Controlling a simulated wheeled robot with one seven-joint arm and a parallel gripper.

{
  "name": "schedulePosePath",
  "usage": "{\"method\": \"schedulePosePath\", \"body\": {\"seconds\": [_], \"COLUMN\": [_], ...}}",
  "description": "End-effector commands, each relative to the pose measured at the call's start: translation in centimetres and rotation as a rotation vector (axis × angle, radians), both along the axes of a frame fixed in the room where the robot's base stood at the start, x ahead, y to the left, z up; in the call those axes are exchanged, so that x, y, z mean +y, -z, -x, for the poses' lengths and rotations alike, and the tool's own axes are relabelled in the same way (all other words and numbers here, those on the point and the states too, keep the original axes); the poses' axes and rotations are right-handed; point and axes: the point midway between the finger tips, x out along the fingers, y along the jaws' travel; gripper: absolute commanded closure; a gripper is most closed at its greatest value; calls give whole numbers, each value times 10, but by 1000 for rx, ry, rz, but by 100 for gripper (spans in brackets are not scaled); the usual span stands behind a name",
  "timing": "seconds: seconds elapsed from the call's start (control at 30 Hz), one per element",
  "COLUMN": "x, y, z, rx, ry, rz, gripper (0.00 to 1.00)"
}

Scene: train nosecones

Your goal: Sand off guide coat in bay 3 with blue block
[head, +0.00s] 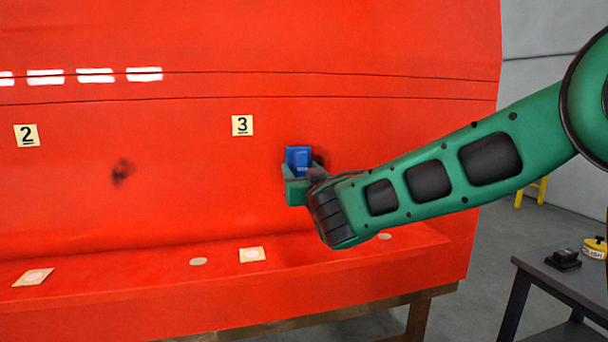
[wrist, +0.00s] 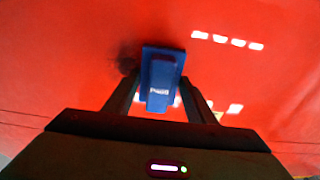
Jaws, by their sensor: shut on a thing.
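The blue block (head: 299,159) is held in my gripper (head: 305,180) against or very near the red panel, to the right of the label "3" (head: 242,125). In the wrist view the blue block (wrist: 160,80) sits between the two fingers of my gripper (wrist: 160,92), which are shut on it. A dark guide coat smudge (wrist: 128,64) shows beside the block in the wrist view. In the head view part of the dark smudge (head: 320,157) shows just right of the block; the rest is hidden. I cannot tell whether the block touches the panel.
Another dark smudge (head: 122,172) lies on the red nosecone (head: 200,210) below the label "2" (head: 26,135). Square pads with pale discs (head: 252,254) lie on the lower ledge. A dark side table (head: 560,285) with a black block (head: 562,259) and a yellow tin (head: 595,248) stands at right.

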Motion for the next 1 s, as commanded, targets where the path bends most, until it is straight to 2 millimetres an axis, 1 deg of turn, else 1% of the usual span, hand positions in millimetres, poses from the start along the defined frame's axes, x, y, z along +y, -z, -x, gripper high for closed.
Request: {"method": "schedulePosePath", "body": {"seconds": [0.27,1.0], "x": [0,2], "y": [0,0], "z": [-1,-14], "rx": [-1,-1], "ry": [0,3], "rz": [0,-1], "gripper": [67,67]}}
